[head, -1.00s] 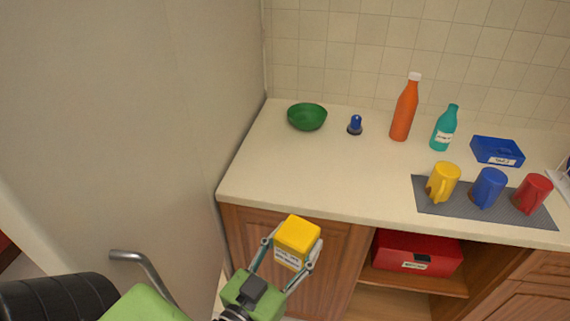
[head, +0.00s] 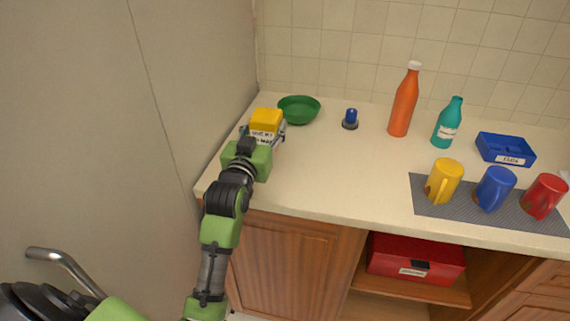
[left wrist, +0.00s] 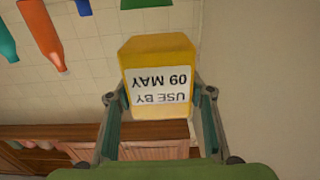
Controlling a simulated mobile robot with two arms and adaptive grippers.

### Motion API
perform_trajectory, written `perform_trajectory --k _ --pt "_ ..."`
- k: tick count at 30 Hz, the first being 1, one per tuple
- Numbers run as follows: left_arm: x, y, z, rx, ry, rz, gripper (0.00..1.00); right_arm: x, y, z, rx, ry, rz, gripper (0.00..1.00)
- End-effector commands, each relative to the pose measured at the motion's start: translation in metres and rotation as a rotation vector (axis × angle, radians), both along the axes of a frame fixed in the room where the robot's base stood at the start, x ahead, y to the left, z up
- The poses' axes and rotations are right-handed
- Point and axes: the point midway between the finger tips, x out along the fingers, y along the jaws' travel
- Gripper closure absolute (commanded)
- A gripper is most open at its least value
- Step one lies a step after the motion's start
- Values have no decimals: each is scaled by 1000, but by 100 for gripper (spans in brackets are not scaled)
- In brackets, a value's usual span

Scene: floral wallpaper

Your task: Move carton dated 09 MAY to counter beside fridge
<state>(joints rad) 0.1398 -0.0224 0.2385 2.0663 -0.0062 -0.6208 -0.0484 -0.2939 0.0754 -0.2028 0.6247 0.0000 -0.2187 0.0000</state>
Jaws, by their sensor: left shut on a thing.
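The yellow carton (head: 266,119) has a white label, which reads "USE BY 09 MAY" upside down in the left wrist view (left wrist: 160,85). My left gripper (head: 264,133) is shut on it, with one finger on each side. The carton is at the left end of the cream counter (head: 310,170), beside the grey fridge side (head: 170,90) and just left of the green bowl (head: 299,109). I cannot tell whether its base touches the counter. My right gripper is out of view.
A blue-topped knob (head: 350,119), an orange bottle (head: 404,100) and a teal bottle (head: 448,122) stand along the back. A blue box (head: 505,149) and three mugs on a grey mat (head: 425,205) are at the right. The counter's front middle is clear.

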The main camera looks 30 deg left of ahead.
Motion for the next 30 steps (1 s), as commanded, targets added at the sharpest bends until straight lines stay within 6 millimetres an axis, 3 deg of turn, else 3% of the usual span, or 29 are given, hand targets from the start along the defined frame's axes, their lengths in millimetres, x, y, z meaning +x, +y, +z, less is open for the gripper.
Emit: perform_trajectory --k 4,16,29,30 --pt "0 0 -32 -1 5 0 79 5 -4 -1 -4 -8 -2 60" --pt "-1 -1 -80 0 2 -1 79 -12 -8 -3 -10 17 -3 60" --pt "-1 -1 -89 0 -2 -1 79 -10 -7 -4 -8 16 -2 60" --pt "-1 -1 -90 0 0 -1 47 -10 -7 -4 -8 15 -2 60"
